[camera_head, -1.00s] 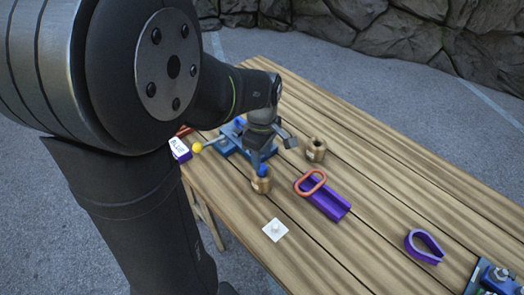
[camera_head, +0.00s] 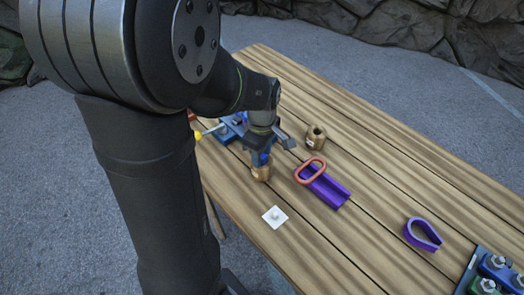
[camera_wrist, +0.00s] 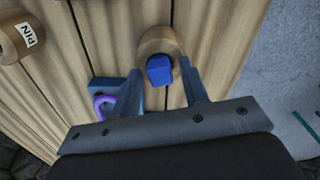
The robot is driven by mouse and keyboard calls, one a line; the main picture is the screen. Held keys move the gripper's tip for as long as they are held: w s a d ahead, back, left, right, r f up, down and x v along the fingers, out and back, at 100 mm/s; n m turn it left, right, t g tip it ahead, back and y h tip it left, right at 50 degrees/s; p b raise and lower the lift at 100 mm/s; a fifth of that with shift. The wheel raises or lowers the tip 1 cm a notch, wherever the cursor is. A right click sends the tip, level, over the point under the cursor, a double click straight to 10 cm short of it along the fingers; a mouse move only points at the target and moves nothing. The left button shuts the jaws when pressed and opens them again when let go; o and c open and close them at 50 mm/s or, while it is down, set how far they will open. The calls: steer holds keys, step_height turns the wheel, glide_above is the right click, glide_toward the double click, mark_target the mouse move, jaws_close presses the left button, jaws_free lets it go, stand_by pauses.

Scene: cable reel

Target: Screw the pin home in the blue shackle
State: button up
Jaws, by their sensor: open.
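A blue pin head (camera_wrist: 160,70) stands up from a round wooden holder (camera_wrist: 160,43). In the head view the holder (camera_head: 261,174) stands on the table below my gripper. My gripper (camera_wrist: 162,82) is open, with one finger on each side of the blue head; contact with it cannot be told. In the head view my gripper (camera_head: 262,157) hides most of the pin. A blue fixture (camera_head: 228,131) lies behind my gripper, partly hidden by my arm. I cannot tell for certain which part is the blue shackle.
A second wooden holder (camera_head: 316,138) stands to the right; its label reads PIN in the wrist view (camera_wrist: 29,36). A purple channel (camera_head: 328,190) with an orange ring (camera_head: 310,170), a white plate (camera_head: 275,217) and a purple loop (camera_head: 422,234) lie nearer. A fixture (camera_head: 490,270) sits at lower right.

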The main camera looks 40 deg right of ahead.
jaws_close()
steer(key=shift+r, duration=3.6)
steer(key=w+d+r, duration=0.1)
steer(key=w+d, duration=0.3)
steer(key=w, duration=0.3)
steer(key=w+d+r, duration=0.1)
steer(key=w+d, duration=0.3)
steer(key=w, duration=0.4)
steer(key=shift+d+r, duration=0.15)
steer(key=shift+d, duration=0.25)
